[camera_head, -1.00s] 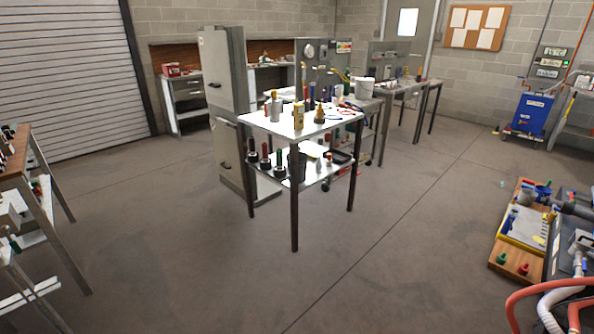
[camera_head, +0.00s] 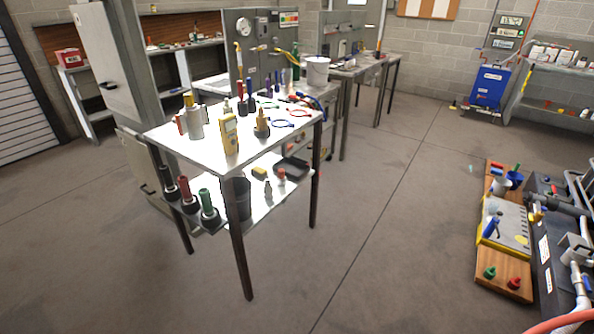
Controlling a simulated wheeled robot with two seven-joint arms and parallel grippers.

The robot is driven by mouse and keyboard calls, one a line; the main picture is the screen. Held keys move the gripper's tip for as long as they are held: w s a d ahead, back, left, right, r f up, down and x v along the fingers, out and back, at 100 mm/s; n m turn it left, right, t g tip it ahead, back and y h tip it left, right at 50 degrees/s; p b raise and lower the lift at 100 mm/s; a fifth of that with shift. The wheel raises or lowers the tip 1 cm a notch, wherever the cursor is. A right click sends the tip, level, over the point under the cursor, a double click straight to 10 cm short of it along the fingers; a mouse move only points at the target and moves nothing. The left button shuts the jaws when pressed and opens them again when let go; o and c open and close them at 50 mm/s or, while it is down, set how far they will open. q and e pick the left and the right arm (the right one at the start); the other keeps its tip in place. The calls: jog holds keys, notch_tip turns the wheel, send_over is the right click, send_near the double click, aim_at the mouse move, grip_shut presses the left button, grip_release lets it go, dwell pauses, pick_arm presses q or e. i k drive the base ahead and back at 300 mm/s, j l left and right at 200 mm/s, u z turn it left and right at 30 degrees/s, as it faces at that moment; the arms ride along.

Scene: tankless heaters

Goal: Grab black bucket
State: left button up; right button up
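A dark cylindrical container that looks like the black bucket (camera_head: 246,200) stands on the lower shelf of the nearest work table. The table's front leg hides part of it, and its rim and contents are not clear. The table (camera_head: 190,147) has a white top and dark legs. Neither of my grippers shows in the head view.
Bottles, a yellow meter (camera_head: 229,134) and tools crowd the tabletop. Bottles with dark bases (camera_head: 209,212) and a black tray (camera_head: 291,168) share the lower shelf. A white bucket (camera_head: 317,71) stands farther back. Floor before the table is clear; a low equipment board (camera_head: 503,268) lies right.

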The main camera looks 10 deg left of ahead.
aim_at(243, 187)
jog(key=i+l, duration=0.15)
jog(key=i, duration=0.6)
jog(key=i+l+z, duration=0.15)
jog(key=i, duration=0.6)
jog(key=i+u, duration=0.25)
jog(key=u, duration=0.2)
jog(key=i+l+u, duration=0.15)
jog(key=u, duration=0.25)
jog(key=i+l+u, duration=0.25)
jog(key=u, duration=0.2)
jog(key=i+l+u, duration=0.25)
jog(key=u, duration=0.15)
